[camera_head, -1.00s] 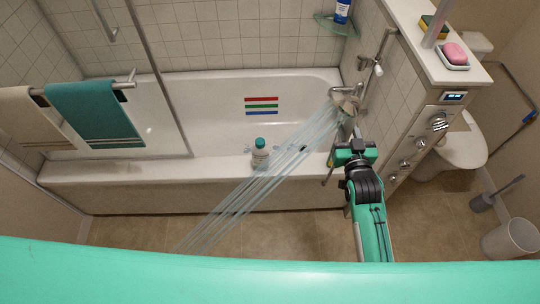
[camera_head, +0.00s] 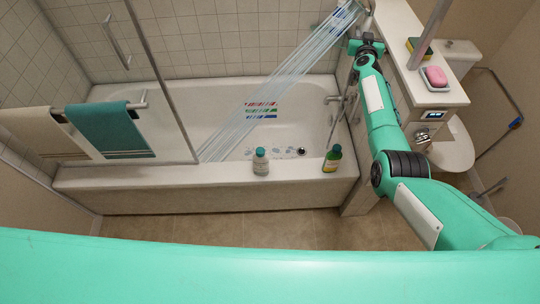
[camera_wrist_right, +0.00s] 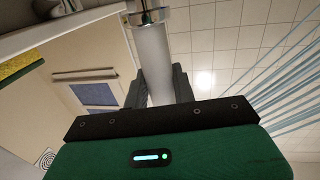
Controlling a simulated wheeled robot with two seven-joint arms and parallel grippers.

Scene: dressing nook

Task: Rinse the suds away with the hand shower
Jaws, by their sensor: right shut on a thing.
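My right gripper (camera_head: 366,45) is shut on the white handle of the hand shower (camera_wrist_right: 152,55), which stands between the dark fingers in the wrist view. In the head view it is raised at the right end of the bathtub (camera_head: 110,178), and the shower's head is at the top edge, partly cut off. Water jets (camera_head: 275,80) run down left from it into the tub's left part. Pale bluish-white patches, possibly suds (camera_head: 275,151), lie on the tub floor near the drain (camera_head: 301,151). My left gripper is out of view.
A glass screen and towels (camera_head: 108,130) are at left. A ledge at right holds a pink soap (camera_head: 436,76) and a sponge (camera_head: 419,47).

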